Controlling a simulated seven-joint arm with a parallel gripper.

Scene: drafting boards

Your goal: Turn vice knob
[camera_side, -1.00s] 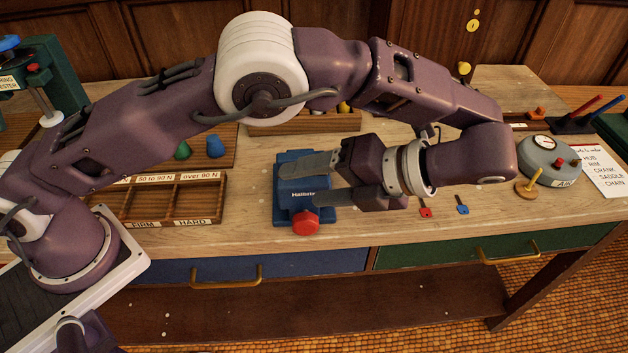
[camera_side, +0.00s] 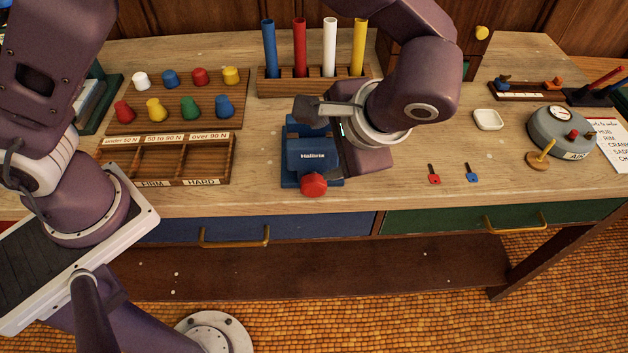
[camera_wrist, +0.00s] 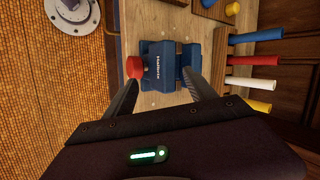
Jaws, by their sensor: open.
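The blue vice (camera_side: 312,155) stands near the bench's front edge in the side view. Its red knob (camera_side: 313,184) faces the front edge. In the wrist view the vice (camera_wrist: 163,68) lies ahead of my fingers, with the red knob (camera_wrist: 134,67) on its left. My gripper (camera_side: 325,135) is open at the vice, with one finger over its top rear and the other beside its right side. In the wrist view the fingers of my gripper (camera_wrist: 160,88) spread to either side of the vice, with nothing held between them. Contact with the vice cannot be told.
A compartment tray (camera_side: 165,160) and a rack of coloured pegs (camera_side: 180,98) stand left. A rack of coloured tubes (camera_side: 315,78) is behind. Red (camera_side: 433,174) and blue (camera_side: 471,172) small keys lie right. A grey round gauge (camera_side: 560,135) stands farther right.

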